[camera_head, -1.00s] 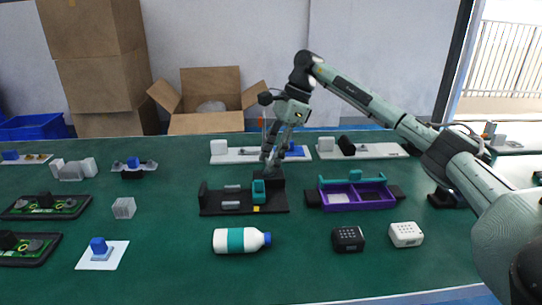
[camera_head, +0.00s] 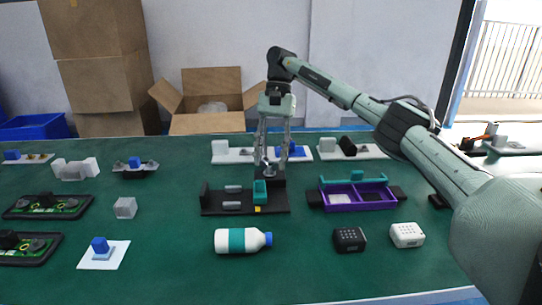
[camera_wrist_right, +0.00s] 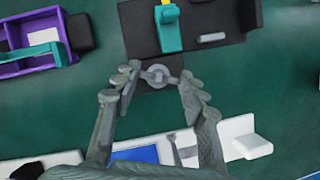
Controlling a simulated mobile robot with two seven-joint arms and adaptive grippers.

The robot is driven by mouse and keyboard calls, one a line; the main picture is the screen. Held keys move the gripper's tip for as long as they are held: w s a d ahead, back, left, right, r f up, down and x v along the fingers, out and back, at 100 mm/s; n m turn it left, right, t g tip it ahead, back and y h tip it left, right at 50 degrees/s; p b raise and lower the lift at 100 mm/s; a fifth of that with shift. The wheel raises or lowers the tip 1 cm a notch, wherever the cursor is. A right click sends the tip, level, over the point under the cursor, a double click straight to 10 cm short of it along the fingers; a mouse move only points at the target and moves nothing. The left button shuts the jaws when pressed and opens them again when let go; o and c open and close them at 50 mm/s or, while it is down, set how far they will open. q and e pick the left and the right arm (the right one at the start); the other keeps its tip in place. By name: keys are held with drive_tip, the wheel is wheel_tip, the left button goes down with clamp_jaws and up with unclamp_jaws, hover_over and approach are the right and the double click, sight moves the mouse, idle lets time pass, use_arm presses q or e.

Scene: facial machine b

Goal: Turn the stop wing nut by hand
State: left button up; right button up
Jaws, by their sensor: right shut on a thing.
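The stop wing nut (camera_wrist_right: 157,74) is a small grey round piece with side wings on a black block behind the black fixture (camera_head: 222,209). My right gripper (camera_head: 270,166) points down over that block. In the right wrist view, the fingertips of my right gripper (camera_wrist_right: 160,78) sit on either side of the wing nut, shut on its wings. In the head view the nut is small and partly hidden by the fingers. A teal block (camera_head: 259,192) stands on the fixture in front of the nut. My left gripper is in neither view.
A purple tray (camera_head: 357,206) with a teal bar stands right of the fixture. A white-and-teal bottle (camera_head: 237,241) lies in front. A white base with blue parts (camera_wrist_right: 145,154) lies behind the gripper. Black (camera_head: 349,240) and white (camera_head: 407,235) boxes stand front right.

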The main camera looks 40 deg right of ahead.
drive_tip(key=shift+f+n+g+h, duration=0.3)
drive_tip(key=shift+n+g, duration=0.1)
drive_tip(key=shift+n, duration=0.6)
drive_tip(key=o, duration=1.2)
drive_tip(key=shift+r, duration=0.15)
drive_tip(key=shift+v, duration=3.8)
